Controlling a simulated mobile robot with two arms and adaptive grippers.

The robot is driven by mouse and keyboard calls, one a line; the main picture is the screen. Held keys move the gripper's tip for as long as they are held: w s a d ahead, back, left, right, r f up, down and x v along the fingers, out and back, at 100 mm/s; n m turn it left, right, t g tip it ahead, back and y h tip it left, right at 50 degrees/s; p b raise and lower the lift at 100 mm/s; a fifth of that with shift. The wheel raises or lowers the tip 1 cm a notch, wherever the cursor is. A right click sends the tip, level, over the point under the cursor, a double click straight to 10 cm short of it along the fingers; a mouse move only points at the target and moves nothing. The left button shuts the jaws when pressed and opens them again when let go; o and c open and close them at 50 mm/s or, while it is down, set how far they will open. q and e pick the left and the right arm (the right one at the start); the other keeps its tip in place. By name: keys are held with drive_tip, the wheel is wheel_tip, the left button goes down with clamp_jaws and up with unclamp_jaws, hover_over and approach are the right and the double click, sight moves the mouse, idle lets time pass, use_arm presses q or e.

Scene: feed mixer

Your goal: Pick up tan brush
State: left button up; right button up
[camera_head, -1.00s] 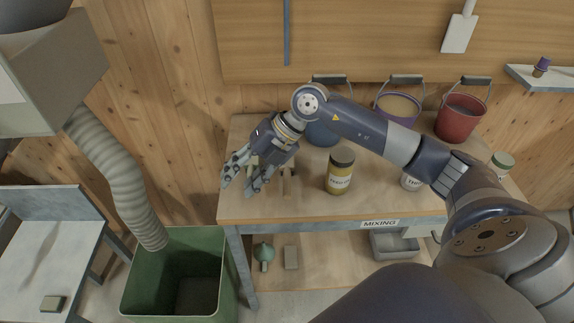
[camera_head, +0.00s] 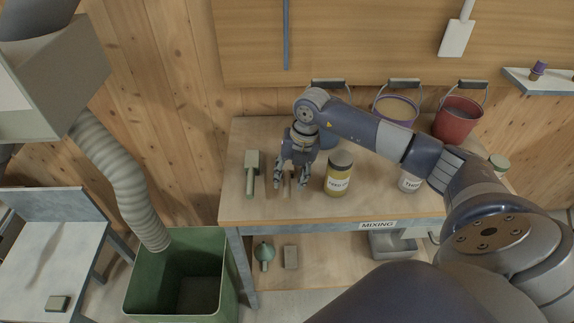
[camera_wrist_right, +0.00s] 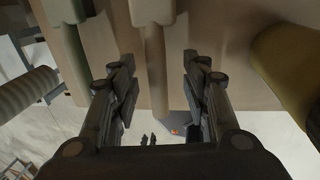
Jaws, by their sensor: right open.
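The tan brush (camera_wrist_right: 155,60) lies on the mixing bench, its handle pointing toward the front edge. In the right wrist view it runs between the two fingers of my right gripper (camera_wrist_right: 158,75). In the head view the right gripper (camera_head: 290,185) is open, pointing down over the brush, and hides most of it. I cannot tell whether the fingers touch the brush. My left gripper is not in view.
A green brush (camera_head: 251,178) lies just left of the gripper. A yellow-brown jar (camera_head: 338,180) stands close on its right. A white jar (camera_head: 409,183) and several buckets, one red (camera_head: 459,122), stand farther right and back. A green bin (camera_head: 137,280) stands below left.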

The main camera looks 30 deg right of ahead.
sight(288, 180)
drive_tip(key=f, duration=0.3)
drive_tip(key=shift+w+a+p, duration=0.3)
drive_tip(key=shift+w, duration=0.1)
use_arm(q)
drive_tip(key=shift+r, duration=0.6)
use_arm(e)
drive_tip(key=shift+c, duration=0.6)
clamp_jaws()
wheel_tip(288, 180, up, 9)
drive_tip(key=shift+r+b, duration=0.1)
drive_tip(key=shift+b, duration=1.15)
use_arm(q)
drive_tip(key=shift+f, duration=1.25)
use_arm(e)
drive_tip(key=shift+r, duration=0.45)
